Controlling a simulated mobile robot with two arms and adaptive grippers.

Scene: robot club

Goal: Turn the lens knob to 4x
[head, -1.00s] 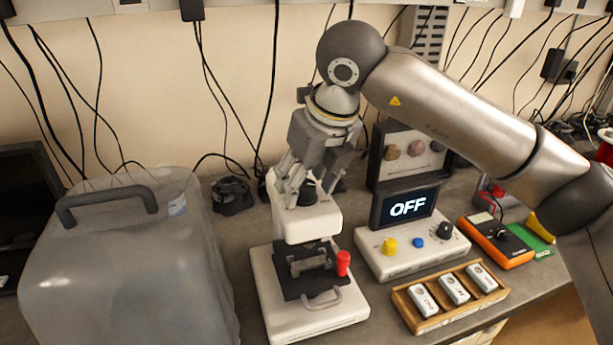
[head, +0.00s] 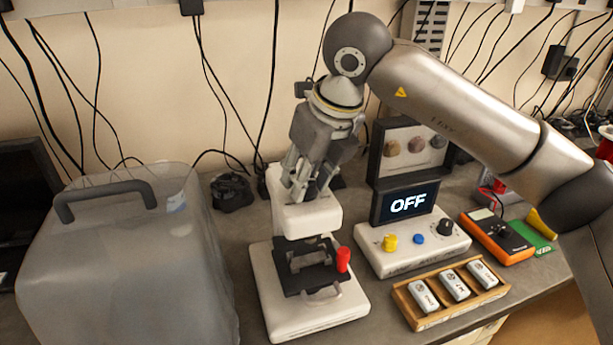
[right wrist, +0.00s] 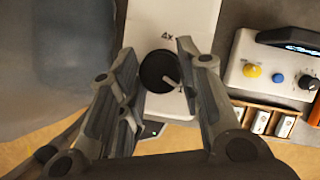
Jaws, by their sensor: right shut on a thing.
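The microscope (head: 305,217) is a white stand with a black stage (head: 311,272) and a red knob (head: 343,260) on the stage's right side. The black round lens knob (right wrist: 156,71) sits on its white top in the right wrist view. A "4x" mark (right wrist: 167,36) is printed above it. The knob's pale pointer line points to the lower right, toward a mark partly hidden by a finger. My right gripper (head: 307,190), also in the right wrist view (right wrist: 158,58), is shut on the lens knob from above, one finger on each side. My left gripper is not in view.
A control box (head: 412,245) with a screen (head: 408,203) reading "OFF" stands right of the microscope. A wooden tray (head: 453,306) of small slide boxes lies in front of it. A large translucent container (head: 125,265) stands close on the left. An orange meter (head: 496,237) lies far right.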

